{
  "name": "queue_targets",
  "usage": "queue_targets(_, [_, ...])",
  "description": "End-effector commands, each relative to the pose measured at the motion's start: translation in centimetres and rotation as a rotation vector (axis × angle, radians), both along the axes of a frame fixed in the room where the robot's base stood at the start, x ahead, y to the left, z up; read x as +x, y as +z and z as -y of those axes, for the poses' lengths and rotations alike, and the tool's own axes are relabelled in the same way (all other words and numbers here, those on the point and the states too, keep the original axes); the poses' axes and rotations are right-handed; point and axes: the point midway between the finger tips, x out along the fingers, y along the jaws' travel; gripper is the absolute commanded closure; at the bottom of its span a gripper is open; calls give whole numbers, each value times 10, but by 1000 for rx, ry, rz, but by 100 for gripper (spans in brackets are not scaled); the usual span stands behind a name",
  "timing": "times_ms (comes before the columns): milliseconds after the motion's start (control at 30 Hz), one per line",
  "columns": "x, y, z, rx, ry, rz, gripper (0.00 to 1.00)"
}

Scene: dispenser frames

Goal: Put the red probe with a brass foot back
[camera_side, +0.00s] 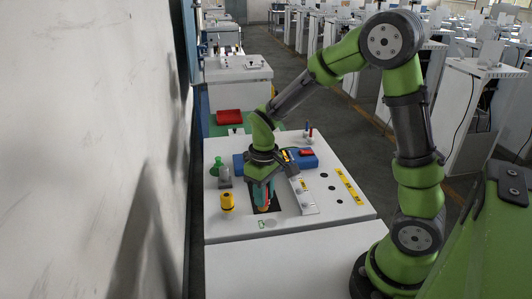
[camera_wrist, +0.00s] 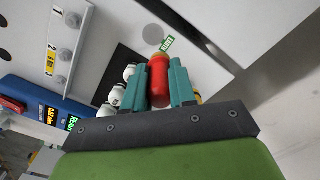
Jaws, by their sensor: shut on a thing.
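My gripper (camera_wrist: 162,80) has its teal fingers shut on the red probe (camera_wrist: 160,82), one finger on each side. In the wrist view the probe is a rounded red body with a narrower orange-red end pointing away from the wrist. Whether the probe touches anything below cannot be told.
A sloped panel with numbered labels (camera_side: 303,194) stands close right of my gripper. A blue box (camera_side: 305,161) lies behind. A yellow-topped item (camera_side: 227,202) and a green-knobbed one (camera_side: 216,167) stand left. White round-topped items (camera_wrist: 118,95) sit beside the fingers. Dark holes (camera_side: 331,187) are right.

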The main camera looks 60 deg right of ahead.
Motion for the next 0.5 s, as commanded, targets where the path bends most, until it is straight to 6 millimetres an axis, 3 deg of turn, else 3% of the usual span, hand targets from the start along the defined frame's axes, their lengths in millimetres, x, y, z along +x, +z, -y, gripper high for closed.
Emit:
queue_targets(300, [85, -9, 7, -1, -1, 0, 100])
queue_targets(500, [122, -12, 10, 0, 0, 1, 100])
